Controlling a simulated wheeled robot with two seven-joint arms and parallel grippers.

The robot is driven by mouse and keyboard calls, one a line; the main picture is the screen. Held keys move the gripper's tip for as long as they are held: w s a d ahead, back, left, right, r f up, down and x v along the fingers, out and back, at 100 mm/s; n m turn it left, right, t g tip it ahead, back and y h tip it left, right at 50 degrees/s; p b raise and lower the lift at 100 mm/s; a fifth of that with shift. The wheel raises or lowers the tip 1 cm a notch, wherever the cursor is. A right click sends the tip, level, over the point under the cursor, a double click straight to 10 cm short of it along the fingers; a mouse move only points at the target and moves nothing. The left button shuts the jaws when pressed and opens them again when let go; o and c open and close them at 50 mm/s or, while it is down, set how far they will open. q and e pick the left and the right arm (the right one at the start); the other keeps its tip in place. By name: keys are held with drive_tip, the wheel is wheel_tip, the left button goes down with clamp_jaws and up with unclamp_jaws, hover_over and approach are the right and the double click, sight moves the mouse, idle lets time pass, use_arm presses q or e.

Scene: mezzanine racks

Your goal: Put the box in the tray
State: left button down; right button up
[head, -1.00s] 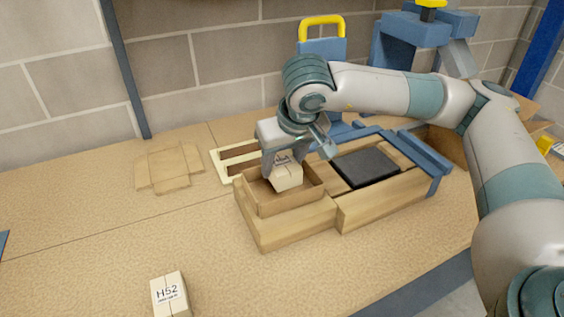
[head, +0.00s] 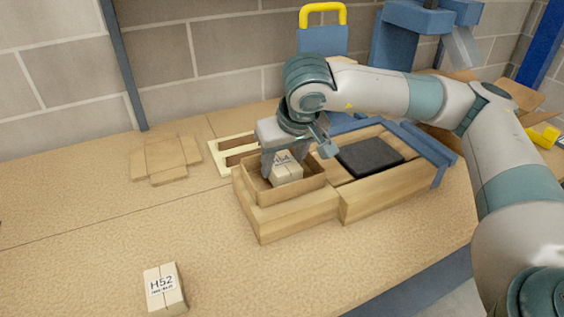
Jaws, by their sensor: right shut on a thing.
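My right gripper (head: 284,164) is shut on a small cream box (head: 287,172) with dark print on its top. It holds the box inside the open brown tray (head: 292,195), between the tray's walls. The fingers cover part of the box, and I cannot tell whether its underside touches the tray floor. The tray sits in the left part of a wooden frame (head: 300,217) on the table. A second cream box (head: 165,288), marked H52, stands alone at the table front. My left gripper is out of view.
A dark pad (head: 368,157) lies in the frame's right part, beside a blue rail (head: 431,153). A flat cardboard blank (head: 165,160) lies at the back left. A blue fixture with a yellow handle (head: 322,10) stands behind. The left table is mostly clear.

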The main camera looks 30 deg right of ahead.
drive_tip(key=o, duration=1.2)
drive_tip(key=shift+c, duration=0.2)
drive_tip(key=shift+r, duration=0.15)
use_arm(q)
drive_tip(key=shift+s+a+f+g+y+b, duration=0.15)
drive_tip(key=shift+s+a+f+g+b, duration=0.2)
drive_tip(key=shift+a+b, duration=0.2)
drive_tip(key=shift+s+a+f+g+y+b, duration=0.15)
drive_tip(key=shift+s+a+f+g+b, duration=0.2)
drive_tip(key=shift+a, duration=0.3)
use_arm(e)
drive_tip(key=v, duration=1.7)
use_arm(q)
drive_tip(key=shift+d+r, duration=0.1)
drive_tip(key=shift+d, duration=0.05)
use_arm(e)
drive_tip(key=shift+r, duration=0.1)
